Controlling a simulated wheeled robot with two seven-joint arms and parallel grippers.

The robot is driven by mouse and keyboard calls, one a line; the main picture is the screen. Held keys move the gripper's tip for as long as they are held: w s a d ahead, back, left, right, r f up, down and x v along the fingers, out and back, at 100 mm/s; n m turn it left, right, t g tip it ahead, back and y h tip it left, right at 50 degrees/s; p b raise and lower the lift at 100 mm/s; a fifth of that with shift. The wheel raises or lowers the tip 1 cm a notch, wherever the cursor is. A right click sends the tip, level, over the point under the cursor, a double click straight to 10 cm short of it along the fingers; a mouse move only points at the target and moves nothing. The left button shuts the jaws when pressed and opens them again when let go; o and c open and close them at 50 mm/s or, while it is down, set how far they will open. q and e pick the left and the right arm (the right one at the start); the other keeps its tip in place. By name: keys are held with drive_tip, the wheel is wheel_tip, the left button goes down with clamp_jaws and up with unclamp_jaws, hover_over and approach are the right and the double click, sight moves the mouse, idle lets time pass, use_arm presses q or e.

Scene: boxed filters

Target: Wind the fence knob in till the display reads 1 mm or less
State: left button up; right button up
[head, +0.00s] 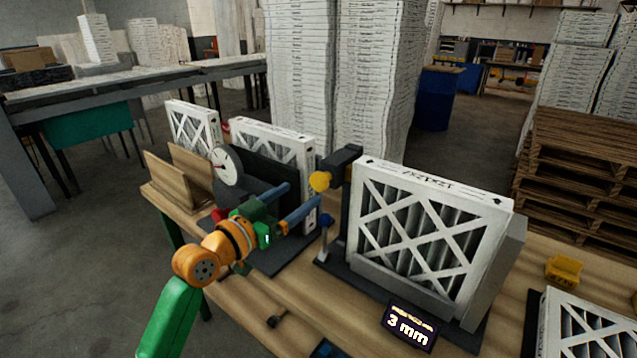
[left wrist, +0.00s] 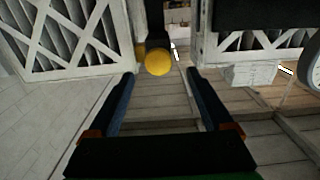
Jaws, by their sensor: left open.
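The yellow fence knob (head: 320,181) sits on a dark block beside the left edge of the white-framed filter (head: 425,230). My left gripper (head: 303,193) is open, with its two blue fingers pointing at the knob and nothing between them. In the left wrist view the knob (left wrist: 158,62) shows just beyond the fingertips, roughly centred between them; I cannot tell whether any finger touches it. The display (head: 409,327) in front of the filter reads 3 mm. My right gripper is not in view.
A round dial gauge (head: 226,165) and another filter (head: 275,145) stand behind my left arm. A small blue-topped post (head: 326,224) rises near the gripper.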

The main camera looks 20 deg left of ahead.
sight(317, 185)
use_arm(q)
drive_tip(key=p+x, duration=0.1)
drive_tip(key=x, duration=0.4)
drive_tip(key=shift+w+d, duration=0.35)
drive_tip(key=shift+w, duration=0.3)
drive_tip(key=shift+s+f, duration=0.1)
clamp_jaws()
